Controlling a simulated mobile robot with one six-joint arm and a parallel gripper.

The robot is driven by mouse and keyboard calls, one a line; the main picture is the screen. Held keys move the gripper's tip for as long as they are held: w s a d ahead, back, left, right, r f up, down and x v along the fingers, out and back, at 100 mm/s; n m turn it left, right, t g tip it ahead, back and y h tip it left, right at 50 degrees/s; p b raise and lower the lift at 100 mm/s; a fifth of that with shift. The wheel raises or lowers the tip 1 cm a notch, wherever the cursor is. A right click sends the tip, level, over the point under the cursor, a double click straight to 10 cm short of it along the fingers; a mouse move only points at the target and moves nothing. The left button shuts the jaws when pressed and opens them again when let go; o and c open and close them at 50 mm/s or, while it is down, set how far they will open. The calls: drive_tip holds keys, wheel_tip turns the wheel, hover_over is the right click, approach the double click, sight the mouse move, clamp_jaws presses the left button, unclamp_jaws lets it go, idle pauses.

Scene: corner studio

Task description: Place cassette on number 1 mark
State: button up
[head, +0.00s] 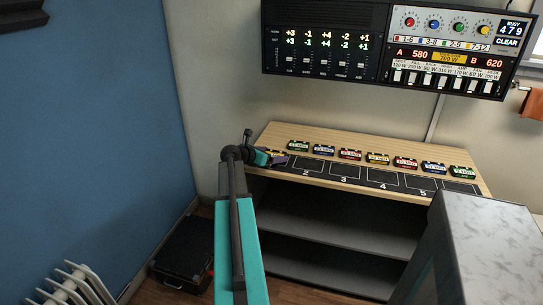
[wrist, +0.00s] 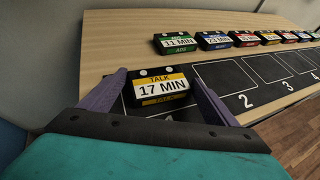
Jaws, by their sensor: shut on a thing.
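A black cassette with a yellow label reading TALK 17 MIN (wrist: 163,88) is between the purple fingers of my gripper (wrist: 160,77). My gripper is shut on it. In the head view my gripper (head: 277,158) is at the left end of the wooden shelf top, with the cassette mostly hidden there. The cassette is over the left end of the black marked strip (wrist: 205,74), left of the square numbered 2 (wrist: 228,80). I cannot tell whether the cassette touches the strip.
Several coloured cassettes stand in a row behind the strip, the nearest being a green one (wrist: 175,43) and a blue one (wrist: 213,41). Squares 2 to 5 look empty. A lit control panel (head: 391,48) hangs above. A grey box (head: 485,245) blocks the lower right.

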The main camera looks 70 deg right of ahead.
drive_tip(key=shift+f, duration=0.1)
drive_tip(key=o, duration=1)
drive_tip(key=v, duration=1.2)
drive_tip(key=shift+b, duration=0.4)
drive_tip(key=shift+s, duration=0.1)
